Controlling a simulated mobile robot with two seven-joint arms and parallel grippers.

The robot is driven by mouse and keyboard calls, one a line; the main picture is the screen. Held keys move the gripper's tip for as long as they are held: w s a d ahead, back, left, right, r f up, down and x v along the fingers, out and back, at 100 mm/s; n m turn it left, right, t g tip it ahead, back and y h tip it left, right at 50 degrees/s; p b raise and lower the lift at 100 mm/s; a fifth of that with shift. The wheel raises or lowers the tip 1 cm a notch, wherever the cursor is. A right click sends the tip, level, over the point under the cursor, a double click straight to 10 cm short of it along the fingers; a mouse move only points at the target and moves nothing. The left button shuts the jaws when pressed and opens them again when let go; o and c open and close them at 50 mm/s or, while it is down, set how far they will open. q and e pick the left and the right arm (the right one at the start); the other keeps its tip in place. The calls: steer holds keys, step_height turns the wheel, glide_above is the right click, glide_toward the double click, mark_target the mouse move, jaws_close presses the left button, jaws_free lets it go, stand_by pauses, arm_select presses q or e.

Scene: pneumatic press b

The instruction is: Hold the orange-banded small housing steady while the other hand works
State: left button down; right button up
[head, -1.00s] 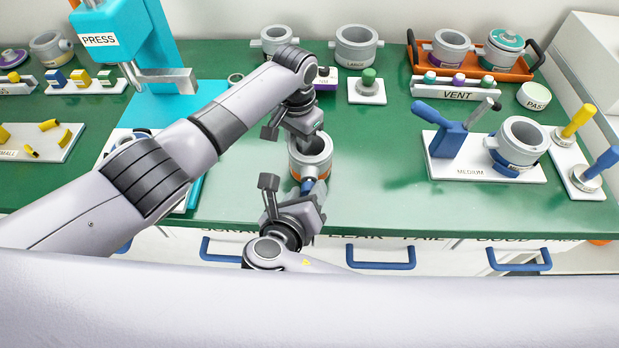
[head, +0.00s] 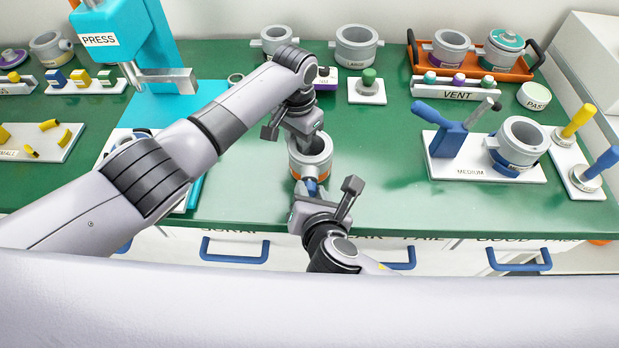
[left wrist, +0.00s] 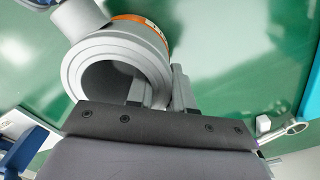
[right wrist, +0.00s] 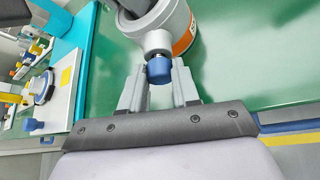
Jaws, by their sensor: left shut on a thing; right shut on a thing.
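The small grey housing (head: 319,160) with an orange band stands upright on the green bench. Its band (left wrist: 140,27) and open round mouth show in the left wrist view. My left gripper (head: 309,136) comes from above and is shut on the housing's wall at the far side of the rim, one finger inside the mouth. A blue cap (right wrist: 159,70) sits at the end of the housing's side port, facing the bench's front edge. My right gripper (right wrist: 160,82) is shut on this cap, with a finger on each side. In the head view the right wrist partly hides the cap.
A blue-handled fixture (head: 451,137) and a blue-banded medium housing (head: 521,138) stand on a white base to the right. The turquoise press (head: 125,40) is at left. Larger housings line the back.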

steer(key=shift+d+f+m+y, duration=0.1)
steer(key=shift+d+m+y, duration=0.05)
steer(key=shift+m+y, duration=0.95)
steer(key=shift+t, duration=0.3)
steer(key=o, duration=0.8)
